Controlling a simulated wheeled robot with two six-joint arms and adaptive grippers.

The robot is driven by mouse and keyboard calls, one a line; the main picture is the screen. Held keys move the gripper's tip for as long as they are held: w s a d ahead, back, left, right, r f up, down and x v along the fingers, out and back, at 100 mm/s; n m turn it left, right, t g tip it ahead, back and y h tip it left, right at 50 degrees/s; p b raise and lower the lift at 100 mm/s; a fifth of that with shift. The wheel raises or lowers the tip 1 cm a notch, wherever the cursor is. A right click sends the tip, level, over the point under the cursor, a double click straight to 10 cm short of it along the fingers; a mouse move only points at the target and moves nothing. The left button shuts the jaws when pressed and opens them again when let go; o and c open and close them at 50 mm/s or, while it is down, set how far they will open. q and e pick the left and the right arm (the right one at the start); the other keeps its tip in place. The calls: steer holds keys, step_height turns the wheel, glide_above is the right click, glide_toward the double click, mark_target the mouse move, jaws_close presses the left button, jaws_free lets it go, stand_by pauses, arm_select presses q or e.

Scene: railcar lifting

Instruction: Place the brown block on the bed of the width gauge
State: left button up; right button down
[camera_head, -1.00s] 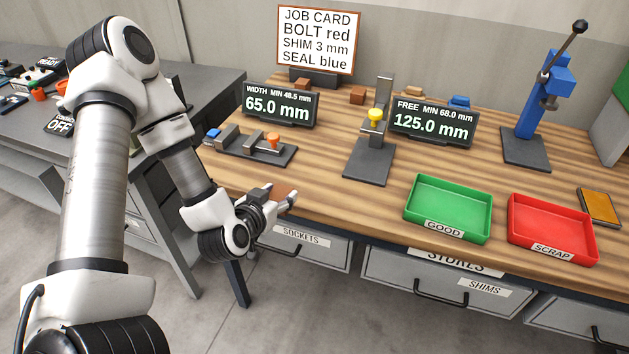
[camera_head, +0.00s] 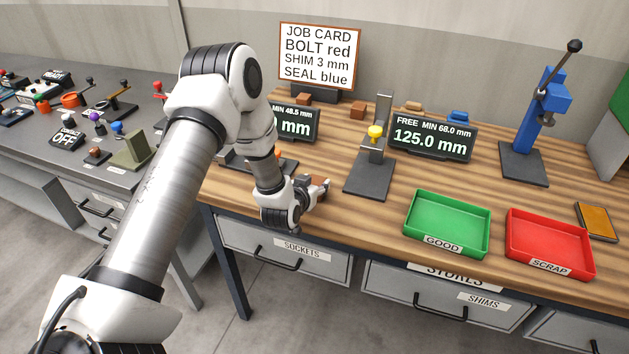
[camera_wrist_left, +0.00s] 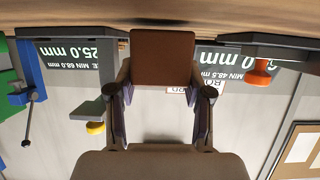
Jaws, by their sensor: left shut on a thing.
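My left gripper (camera_head: 316,192) is shut on a brown block (camera_head: 318,181), above the bench's front part, left of the post with the yellow knob. In the left wrist view, which is upside down, the block (camera_wrist_left: 163,58) sits between the two fingers (camera_wrist_left: 163,90). The width gauge (camera_head: 287,163) is largely hidden behind my left arm; its orange knob also shows in the left wrist view (camera_wrist_left: 261,72). Its bed cannot be seen clearly. Its display (camera_head: 295,123) is partly covered. The held block is apart from the gauge. My right gripper is not in view.
The free gauge (camera_head: 368,172) with a yellow knob stands right of the gripper. A green tray (camera_head: 447,249) and red tray (camera_head: 550,268) lie farther right. A blue press (camera_head: 535,115) stands behind them. Small blocks (camera_head: 357,110) lie at the back.

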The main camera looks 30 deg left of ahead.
arm_select(q)
steer(key=shift+w+f, duration=0.15)
steer(key=shift+f, duration=0.2)
steer(key=o, duration=1.2)
steer(key=shift+o, duration=0.2)
